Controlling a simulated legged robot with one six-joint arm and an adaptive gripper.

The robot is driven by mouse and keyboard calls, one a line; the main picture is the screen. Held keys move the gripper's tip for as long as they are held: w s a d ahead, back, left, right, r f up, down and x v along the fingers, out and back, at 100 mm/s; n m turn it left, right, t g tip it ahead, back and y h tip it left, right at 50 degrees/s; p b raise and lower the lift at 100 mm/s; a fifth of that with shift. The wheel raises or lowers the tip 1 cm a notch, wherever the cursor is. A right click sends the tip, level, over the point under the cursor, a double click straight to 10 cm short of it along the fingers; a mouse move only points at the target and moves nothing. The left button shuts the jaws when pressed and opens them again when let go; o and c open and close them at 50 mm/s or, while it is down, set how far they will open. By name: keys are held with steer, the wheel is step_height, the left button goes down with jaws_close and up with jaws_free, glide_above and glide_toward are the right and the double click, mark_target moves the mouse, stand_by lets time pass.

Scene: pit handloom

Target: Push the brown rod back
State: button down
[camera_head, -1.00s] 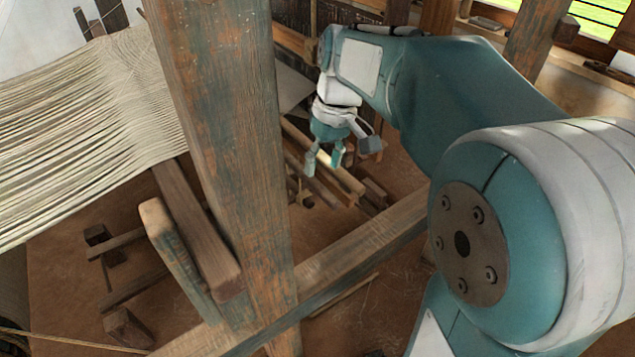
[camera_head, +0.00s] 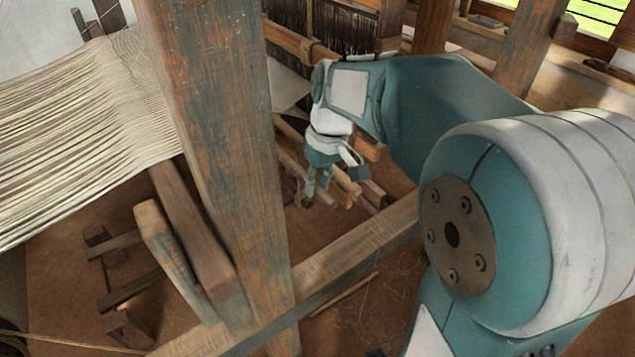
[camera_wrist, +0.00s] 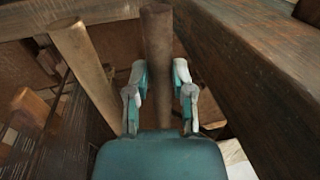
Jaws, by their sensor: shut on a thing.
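In the wrist view, the brown rod (camera_wrist: 158,40) is a round dark wooden bar running lengthwise between the fingers of my gripper (camera_wrist: 160,78). One teal and white finger is on each side of it, and my gripper is shut on it. The rod's near end is hidden behind the gripper's body. In the head view, my gripper (camera_head: 318,188) points down among low wooden bars behind the big post; the rod cannot be clearly made out there.
A paler round bar (camera_wrist: 83,62) lies left of the rod. A thick beam (camera_wrist: 262,75) runs close on the right. In the head view, a tall worn post (camera_head: 215,130) and a low crossbeam (camera_head: 355,240) stand nearer, with stretched warp threads (camera_head: 80,120) at left.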

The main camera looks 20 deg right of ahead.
steer(key=a, duration=0.1)
steer(key=s+a, duration=0.1)
steer(key=a, duration=0.2)
steer(key=shift+s+a+f, duration=0.1)
steer(key=shift+s+f, duration=0.05)
steer(key=shift+s, duration=0.15)
steer(key=c, duration=0.7)
jaws_free()
steer(key=shift+a, duration=0.1)
steer(key=shift+o, duration=1.1)
steer(key=shift+a, duration=0.2)
steer(key=shift+w+d, duration=0.1)
steer(key=shift+d, duration=0.1)
